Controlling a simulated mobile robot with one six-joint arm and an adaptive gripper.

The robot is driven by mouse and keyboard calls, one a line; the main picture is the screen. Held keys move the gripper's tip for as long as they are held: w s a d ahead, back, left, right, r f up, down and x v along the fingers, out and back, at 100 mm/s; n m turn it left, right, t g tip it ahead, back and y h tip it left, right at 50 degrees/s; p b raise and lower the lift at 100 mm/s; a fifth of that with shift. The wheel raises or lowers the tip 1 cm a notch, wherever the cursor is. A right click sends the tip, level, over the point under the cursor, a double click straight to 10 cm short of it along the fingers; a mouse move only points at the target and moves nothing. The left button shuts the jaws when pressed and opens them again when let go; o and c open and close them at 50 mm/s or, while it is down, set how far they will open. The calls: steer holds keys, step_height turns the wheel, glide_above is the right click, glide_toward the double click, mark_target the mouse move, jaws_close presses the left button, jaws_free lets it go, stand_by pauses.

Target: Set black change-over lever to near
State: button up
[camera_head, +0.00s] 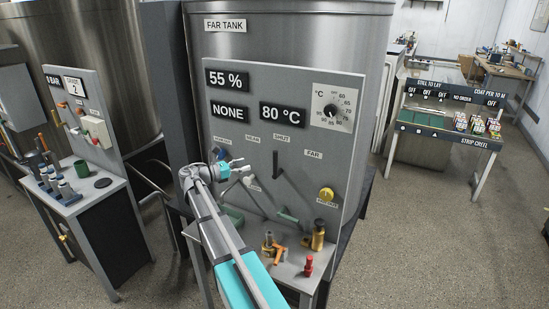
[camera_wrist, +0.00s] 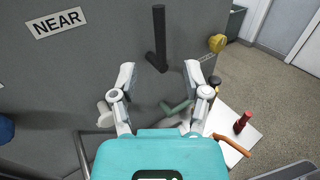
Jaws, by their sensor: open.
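The black change-over lever (camera_head: 276,164) is on the grey panel (camera_head: 262,100) of the far tank. Its handle stands upright, pointing to the SHUT label (camera_head: 282,140), between the NEAR label (camera_head: 252,136) and the FAR label (camera_head: 313,154). In the wrist view the lever (camera_wrist: 159,32) rises beyond my fingertips, near the middle, with the NEAR sign (camera_wrist: 57,22) to its left. My gripper (camera_head: 243,169) is open and empty in front of the panel, left of the lever in the head view. In the wrist view its fingers (camera_wrist: 160,74) are spread below the lever, apparently not touching it.
A yellow knob (camera_head: 326,194) is on the panel at lower right. A green handle (camera_head: 288,215) sits low on the panel. Brass fittings (camera_head: 318,236) and a red-topped item (camera_head: 308,266) stand on the shelf below. A left-hand bench (camera_head: 92,190) holds a green mug (camera_head: 82,168).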

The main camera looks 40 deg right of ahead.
glide_above(276, 174)
steer(key=shift+w+d, duration=0.2)
steer(key=shift+w, duration=0.2)
stand_by(0.4)
jaws_close()
steer(key=shift+a, duration=0.3)
steer(key=shift+d, duration=0.3)
